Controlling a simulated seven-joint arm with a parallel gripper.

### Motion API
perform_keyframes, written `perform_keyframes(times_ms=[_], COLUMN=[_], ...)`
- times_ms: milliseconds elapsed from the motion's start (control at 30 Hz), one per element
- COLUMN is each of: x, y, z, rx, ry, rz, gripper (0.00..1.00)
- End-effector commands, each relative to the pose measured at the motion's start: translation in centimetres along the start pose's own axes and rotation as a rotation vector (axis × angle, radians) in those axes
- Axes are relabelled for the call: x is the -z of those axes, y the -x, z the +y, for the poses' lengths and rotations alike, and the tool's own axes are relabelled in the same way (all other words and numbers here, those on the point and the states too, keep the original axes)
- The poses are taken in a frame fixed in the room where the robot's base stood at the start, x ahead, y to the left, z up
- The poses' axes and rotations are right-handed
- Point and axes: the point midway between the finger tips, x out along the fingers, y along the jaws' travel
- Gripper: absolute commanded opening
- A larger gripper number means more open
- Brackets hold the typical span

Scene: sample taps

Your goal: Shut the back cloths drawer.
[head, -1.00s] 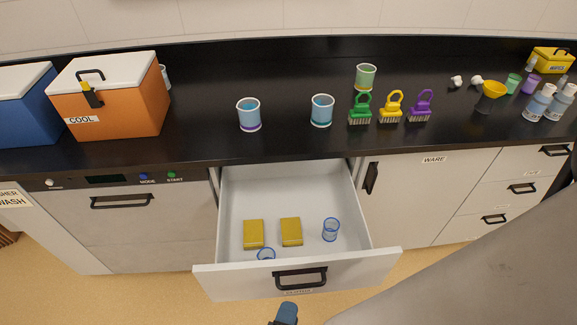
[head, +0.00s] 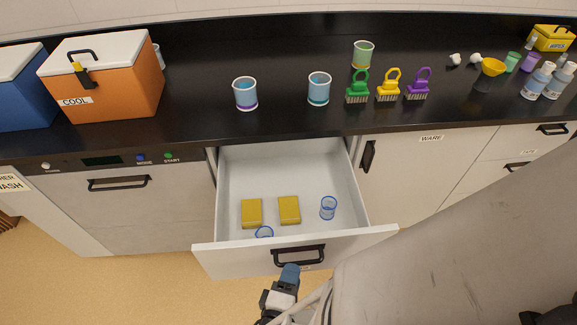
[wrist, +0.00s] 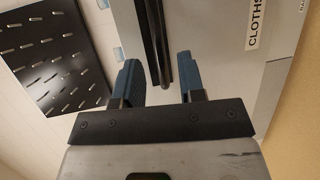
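The white cloths drawer (head: 225,261) is pulled well out below the black counter. Two yellow cloths or sponges (head: 251,213) (head: 289,210) and two blue clear cups (head: 328,208) (head: 264,233) are inside. Its black bar handle (head: 299,255) is on the front. In the wrist view the drawer front shows a CLOTHS label (wrist: 255,22) and the handle (wrist: 157,45). My gripper (head: 290,270) is just in front of the handle. In the wrist view its blue fingers (wrist: 162,80) are apart, with the handle's end between them in the picture; contact is unclear.
A dishwasher front (head: 140,205) is left of the drawer, and a WARE cabinet (head: 400,180) right. The counter (head: 200,125) holds a COOL box (head: 115,85), beakers and several brushes. A black pegged panel (wrist: 50,50) shows in the wrist view.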

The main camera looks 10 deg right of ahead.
Motion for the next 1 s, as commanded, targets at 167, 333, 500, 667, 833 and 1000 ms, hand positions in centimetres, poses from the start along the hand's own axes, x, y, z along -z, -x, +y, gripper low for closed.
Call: perform_keyframes(times_ms=[167, 333, 500, 667, 833, 1000], x=[0.0, -0.1, 0.0, 0.0, 0.0, 0.0], y=[-0.8, -1.5, -2.2, -2.9, -3.5, -3.9], z=[0.0, 0.0, 0.0, 0.0, 0.0, 0.0], rx=[0.001, 0.000, 0.000, 0.001, 0.001, 0.001], ry=[-0.001, -0.001, -0.001, -0.001, -0.001, -0.001], rz=[-0.002, -0.002, -0.002, -0.002, -0.002, -0.001], gripper=[0.37, 0.37, 0.37, 0.37, 0.37, 0.37])
